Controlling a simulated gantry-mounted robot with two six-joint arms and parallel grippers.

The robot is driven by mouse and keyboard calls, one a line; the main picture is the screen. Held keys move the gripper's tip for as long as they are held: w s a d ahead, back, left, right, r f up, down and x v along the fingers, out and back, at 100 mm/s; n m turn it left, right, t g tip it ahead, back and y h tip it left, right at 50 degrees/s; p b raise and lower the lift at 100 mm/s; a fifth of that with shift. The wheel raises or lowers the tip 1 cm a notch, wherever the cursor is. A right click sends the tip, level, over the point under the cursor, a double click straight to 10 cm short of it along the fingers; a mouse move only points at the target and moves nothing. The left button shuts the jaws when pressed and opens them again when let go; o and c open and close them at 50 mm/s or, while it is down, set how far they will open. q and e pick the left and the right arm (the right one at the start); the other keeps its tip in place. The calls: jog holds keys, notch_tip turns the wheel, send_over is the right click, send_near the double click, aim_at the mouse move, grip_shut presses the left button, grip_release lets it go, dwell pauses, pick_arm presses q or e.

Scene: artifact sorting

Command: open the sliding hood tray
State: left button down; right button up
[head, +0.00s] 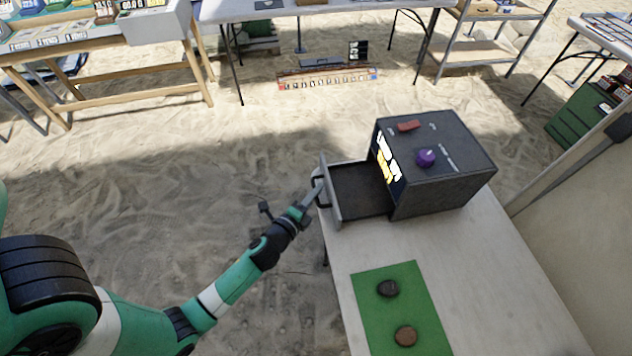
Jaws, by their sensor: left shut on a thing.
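The dark grey hood box (440,180) stands on the white table, with a red switch (408,126) and a purple knob (426,158) on its top. Its sliding tray (333,192) is out to the left, and its dark inside shows empty. A black handle (320,190) is on the tray's front panel. My left gripper (314,193) is at the handle and shut on it. The fingertips are small in this view and partly merge with the handle. My right gripper is not in view.
A green mat (368,318) lies on the white table (480,270) in front of the box, with a dark stone (388,288) and a brown stone (405,335) on it. Sand lies left of the table. Other tables stand at the back.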

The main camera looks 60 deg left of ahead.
pick_arm(q)
jog(key=c, duration=0.9)
grip_release()
jog(key=shift+w, duration=0.15)
jog(key=b+v, duration=0.2)
jog(key=v, duration=0.9)
jog(key=shift+s+d, duration=0.25)
jog(key=shift+s, duration=0.05)
